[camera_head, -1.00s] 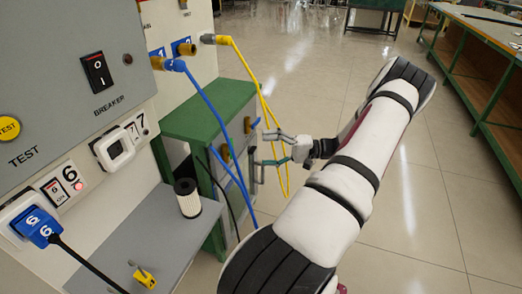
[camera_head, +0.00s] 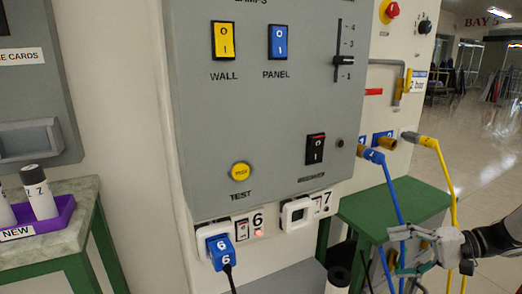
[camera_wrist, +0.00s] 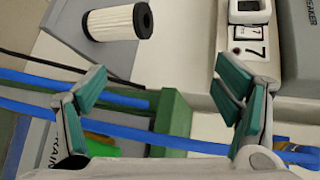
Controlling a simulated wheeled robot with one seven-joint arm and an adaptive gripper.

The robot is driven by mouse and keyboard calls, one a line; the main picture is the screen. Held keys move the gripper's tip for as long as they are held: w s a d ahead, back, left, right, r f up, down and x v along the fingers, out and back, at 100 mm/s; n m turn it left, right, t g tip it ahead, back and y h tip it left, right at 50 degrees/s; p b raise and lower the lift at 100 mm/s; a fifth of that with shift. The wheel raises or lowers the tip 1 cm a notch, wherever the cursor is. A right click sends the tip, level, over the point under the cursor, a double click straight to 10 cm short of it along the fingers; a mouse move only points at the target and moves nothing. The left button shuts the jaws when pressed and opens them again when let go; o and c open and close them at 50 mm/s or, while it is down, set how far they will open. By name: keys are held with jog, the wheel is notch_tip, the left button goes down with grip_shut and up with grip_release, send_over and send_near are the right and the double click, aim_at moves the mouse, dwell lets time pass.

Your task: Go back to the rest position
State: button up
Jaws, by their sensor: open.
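My gripper (camera_head: 402,251) shows at the lower right of the head view, in front of the green stand and beside the blue hose. In the wrist view its two teal-padded fingers (camera_wrist: 161,88) stand wide apart. Nothing is held between them. The blue hose (camera_wrist: 180,143) runs across the wrist view behind the fingers. My forearm is cut off by the right edge of the head view.
The blue hose (camera_head: 391,190) and yellow hose (camera_head: 446,175) hang from the panel close to my gripper. A green stand (camera_head: 365,212) is behind them. A purple tray (camera_head: 62,215) is at far left. Open floor lies right.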

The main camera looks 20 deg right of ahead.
jog(key=a+r+n+g+h, duration=0.1)
jog(key=a+r+n+g, duration=0.2)
jog(key=a, duration=0.4)
jog(key=s+a+r+g+h, duration=0.1)
jog(key=a+r+g+h, duration=0.2)
jog(key=a, duration=0.5)
jog(key=a+r+n+g, duration=0.2)
jog(key=a+r+g, duration=0.1)
jog(key=a+r, duration=0.3)
jog(key=s+a+r+n+t+h, duration=0.1)
jog(key=s+a+n+h, duration=0.1)
jog(key=s+a+h, duration=0.45)
jog(key=s+a+r+n+h, duration=0.1)
jog(key=s+a, duration=0.3)
jog(key=s, duration=0.6)
notch_tip(320, 180, up, 25)
jog(key=t+p, duration=0.4)
jog(key=p, duration=2)
jog(key=shift+d+r, duration=0.15)
jog(key=shift+d, duration=0.1)
